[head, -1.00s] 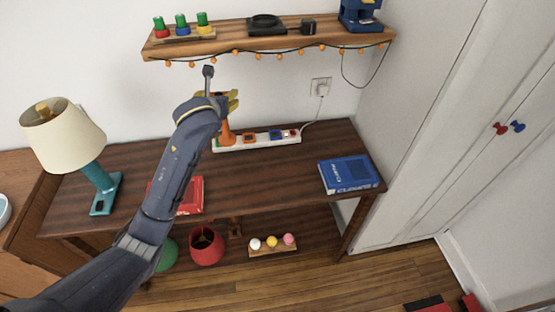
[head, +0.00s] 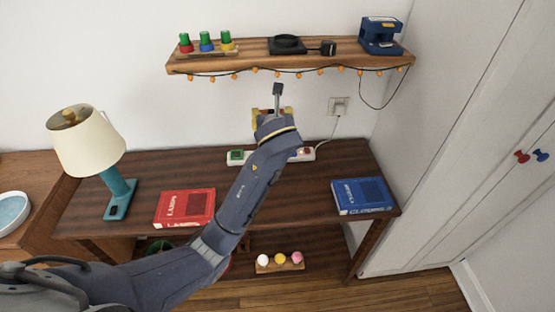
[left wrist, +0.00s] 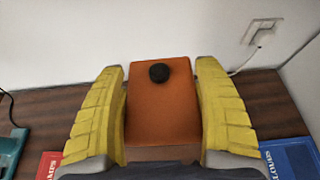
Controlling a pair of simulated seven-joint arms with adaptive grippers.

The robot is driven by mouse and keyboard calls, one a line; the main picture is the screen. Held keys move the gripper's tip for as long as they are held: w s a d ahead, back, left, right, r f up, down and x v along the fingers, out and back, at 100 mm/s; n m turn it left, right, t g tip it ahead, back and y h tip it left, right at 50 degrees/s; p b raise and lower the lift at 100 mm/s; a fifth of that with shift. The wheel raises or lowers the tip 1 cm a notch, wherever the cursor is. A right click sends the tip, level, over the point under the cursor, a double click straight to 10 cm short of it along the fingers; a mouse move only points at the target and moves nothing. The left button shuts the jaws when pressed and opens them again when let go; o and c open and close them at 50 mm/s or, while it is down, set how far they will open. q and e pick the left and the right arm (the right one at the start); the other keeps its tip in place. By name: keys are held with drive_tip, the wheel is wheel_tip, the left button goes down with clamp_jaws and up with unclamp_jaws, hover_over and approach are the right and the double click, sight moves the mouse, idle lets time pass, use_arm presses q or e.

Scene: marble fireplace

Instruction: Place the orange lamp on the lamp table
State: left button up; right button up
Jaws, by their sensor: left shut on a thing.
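My left gripper (head: 270,112) is in front of the wall, above the back of the dark wooden table (head: 315,190). In the left wrist view its yellow fingers (left wrist: 161,85) are shut on an orange block-shaped part with a round black knob (left wrist: 162,110), which I take to be part of the orange lamp. A teal lamp with a cream shade (head: 86,142) stands at the table's left end.
A red book (head: 185,207) and a blue book (head: 362,196) lie on the table. A white power strip (head: 305,154) lies at its back, partly covered by my arm. A wooden shelf (head: 350,62) with string lights hangs above. Bare tabletop shows between my arm and the blue book.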

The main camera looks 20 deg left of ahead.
use_arm(q)
drive_tip(key=shift+f, duration=4.45)
drive_tip(key=o, duration=1.6)
drive_tip(key=v, duration=1.2)
